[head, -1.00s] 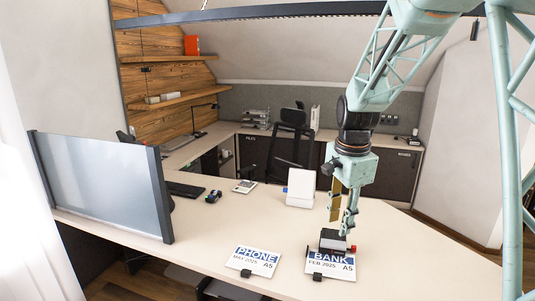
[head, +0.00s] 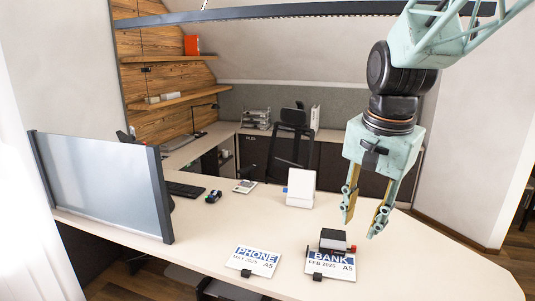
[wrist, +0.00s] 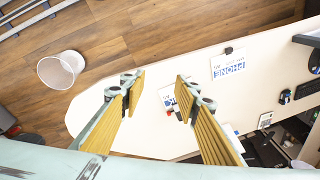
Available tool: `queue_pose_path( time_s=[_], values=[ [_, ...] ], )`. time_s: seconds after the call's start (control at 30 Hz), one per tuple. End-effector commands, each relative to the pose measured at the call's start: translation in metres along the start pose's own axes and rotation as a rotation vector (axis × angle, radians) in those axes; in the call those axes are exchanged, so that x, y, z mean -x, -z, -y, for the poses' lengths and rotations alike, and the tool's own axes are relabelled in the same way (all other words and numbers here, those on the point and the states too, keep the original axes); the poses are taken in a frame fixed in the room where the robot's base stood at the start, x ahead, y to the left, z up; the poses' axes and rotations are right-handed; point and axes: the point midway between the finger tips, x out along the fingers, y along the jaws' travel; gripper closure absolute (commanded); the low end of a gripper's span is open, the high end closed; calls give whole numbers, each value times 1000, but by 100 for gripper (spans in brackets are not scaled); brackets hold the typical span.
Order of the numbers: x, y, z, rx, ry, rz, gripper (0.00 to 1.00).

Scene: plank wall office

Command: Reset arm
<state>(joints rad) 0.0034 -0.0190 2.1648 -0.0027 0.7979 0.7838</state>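My gripper (head: 361,222) is open and empty, raised above the right part of the desk (head: 425,250). In the wrist view its two yellow-padded fingers (wrist: 158,98) stand wide apart with the desk below. The BANK paper (head: 331,264) lies near the desk's front edge, with a black and red stamp-like object (head: 334,240) at its back edge. The PHONE paper (head: 254,261) lies to its left; it also shows in the wrist view (wrist: 229,67). The BANK paper is partly hidden behind a finger in the wrist view.
A monitor or screen panel (head: 103,185) stands at the desk's left. A white box-like holder (head: 300,188) stands behind the papers. A black chair (head: 291,150) is behind the desk. A white bin (wrist: 60,70) stands on the wooden floor. The desk's right end is clear.

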Motion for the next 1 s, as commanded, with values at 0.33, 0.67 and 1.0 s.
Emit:
queue_pose_path(
  time_s=[0.33,0.67,1.0],
  values=[
    [35,-38,-37,160,22,-25,71],
    [59,-74,-72,312,37,-49,71],
    [76,-112,-110,469,48,-77,71]
  ],
)
